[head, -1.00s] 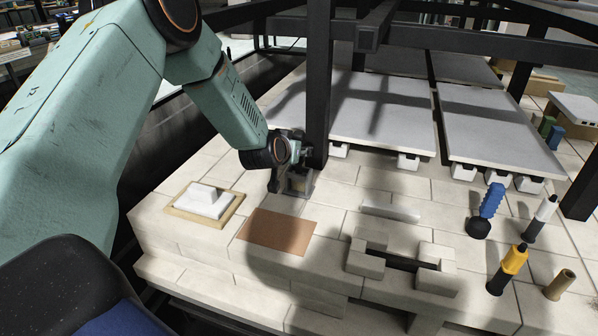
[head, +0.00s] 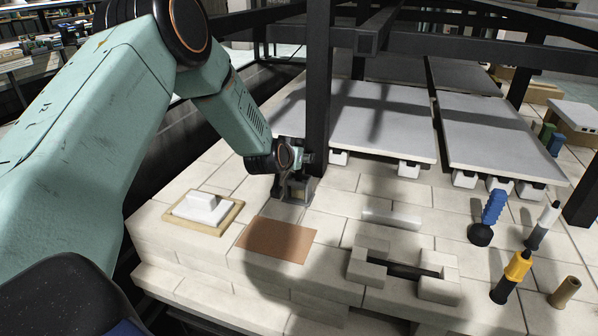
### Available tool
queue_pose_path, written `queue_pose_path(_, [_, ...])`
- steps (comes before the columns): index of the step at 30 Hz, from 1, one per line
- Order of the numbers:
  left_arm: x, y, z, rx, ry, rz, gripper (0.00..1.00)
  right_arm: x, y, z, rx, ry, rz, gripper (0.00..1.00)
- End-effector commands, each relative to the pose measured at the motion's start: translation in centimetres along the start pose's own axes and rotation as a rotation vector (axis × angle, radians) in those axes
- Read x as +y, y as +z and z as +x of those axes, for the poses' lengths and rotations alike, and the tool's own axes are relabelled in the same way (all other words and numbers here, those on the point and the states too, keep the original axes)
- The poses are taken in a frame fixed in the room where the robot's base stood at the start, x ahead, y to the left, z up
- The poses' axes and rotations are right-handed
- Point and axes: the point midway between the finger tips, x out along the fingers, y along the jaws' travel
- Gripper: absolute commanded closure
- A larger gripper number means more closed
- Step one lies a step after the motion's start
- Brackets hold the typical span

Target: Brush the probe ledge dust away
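My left arm reaches in from the left. Its gripper (head: 290,188) is low at the foot of a black post (head: 318,95), beside a small grey metal box-like piece (head: 301,190) on the pale brick deck. The fingers are dark and small against this piece, so I cannot tell whether they are open or shut, or whether they touch it. I cannot make out a ledge for certain, nor any dust. A tool with a blue ribbed handle and round black end (head: 481,234) leans on the bricks at the right; I cannot tell if it is a brush. My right gripper is not in view.
A white block on a wood-edged tray (head: 236,216) and a brown sheet (head: 276,240) lie in front. Pale blocks with a dark slot (head: 402,268), a yellow-black tool (head: 513,275) and a tan tube (head: 564,292) are to the right. Grey slabs (head: 385,120) fill the back.

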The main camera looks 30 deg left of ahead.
Motion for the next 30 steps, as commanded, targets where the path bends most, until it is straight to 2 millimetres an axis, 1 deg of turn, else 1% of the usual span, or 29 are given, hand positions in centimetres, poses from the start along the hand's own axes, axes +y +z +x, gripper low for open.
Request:
queue_pose_path(4, [0.01,-0.07,-0.03,0.000,0.000,0.001,0.47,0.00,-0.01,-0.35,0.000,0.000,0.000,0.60])
queue_pose_path(24, [0.03,-0.06,0.00,0.001,0.000,0.001,0.47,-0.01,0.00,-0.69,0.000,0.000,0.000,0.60])
queue_pose_path(25, [0.03,-0.06,0.00,0.001,0.000,0.001,0.48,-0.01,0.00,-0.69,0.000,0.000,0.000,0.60])
queue_pose_path(30, [0.03,-0.04,0.00,0.001,0.000,0.001,0.62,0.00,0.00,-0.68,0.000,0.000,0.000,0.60])
